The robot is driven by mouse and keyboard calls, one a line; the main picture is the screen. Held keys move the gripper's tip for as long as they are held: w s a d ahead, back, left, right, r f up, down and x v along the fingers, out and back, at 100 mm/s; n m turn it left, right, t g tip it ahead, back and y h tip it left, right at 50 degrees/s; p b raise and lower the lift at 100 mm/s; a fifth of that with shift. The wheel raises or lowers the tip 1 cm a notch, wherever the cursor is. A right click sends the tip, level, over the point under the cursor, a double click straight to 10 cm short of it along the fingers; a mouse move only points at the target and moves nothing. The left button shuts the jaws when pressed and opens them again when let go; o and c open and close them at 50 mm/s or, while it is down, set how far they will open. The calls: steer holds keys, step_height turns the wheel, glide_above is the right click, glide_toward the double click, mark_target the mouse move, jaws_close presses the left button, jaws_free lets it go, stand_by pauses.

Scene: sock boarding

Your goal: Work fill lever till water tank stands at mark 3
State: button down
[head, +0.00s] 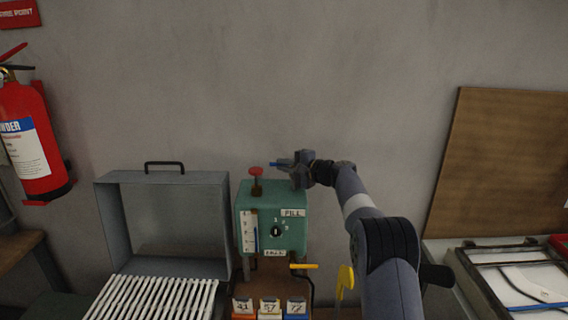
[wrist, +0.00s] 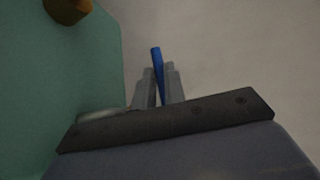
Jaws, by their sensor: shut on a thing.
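The green water tank box (head: 294,238) stands in the middle of the head view, with a FILL label, a numbered dial (head: 276,231) and a white gauge strip (head: 249,228). A blue line shows low on the gauge; its exact mark is too small to read. My gripper (head: 294,165) is at the box's upper right, shut on the blue-handled fill lever (head: 279,164). The wrist view shows the blue handle (wrist: 156,62) between the two fingers, with the green box wall (wrist: 60,75) close on the left. The lever's pivot is hidden.
A red knob (head: 256,170) stands on top of the box, left of my gripper. An open grey case (head: 162,180) with a white slatted rack (head: 150,300) is left. A brown board (head: 500,165) leans right. The wall above is clear.

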steer(key=shift+s+d+r+n+g+y+p, duration=0.15)
steer(key=shift+r+n+g+y+p, duration=0.1)
steer(key=shift+n+g+y+p, duration=0.4)
steer(key=shift+f+n+g+p, duration=0.2)
steer(key=shift+n+g+p, duration=0.1)
steer(key=shift+g, duration=0.15)
steer(key=c, duration=1.7)
jaws_free()
steer(key=shift+c, duration=0.2)
steer(key=b+v, duration=0.4)
steer(key=v, duration=0.7)
steer(key=shift+f, duration=0.15)
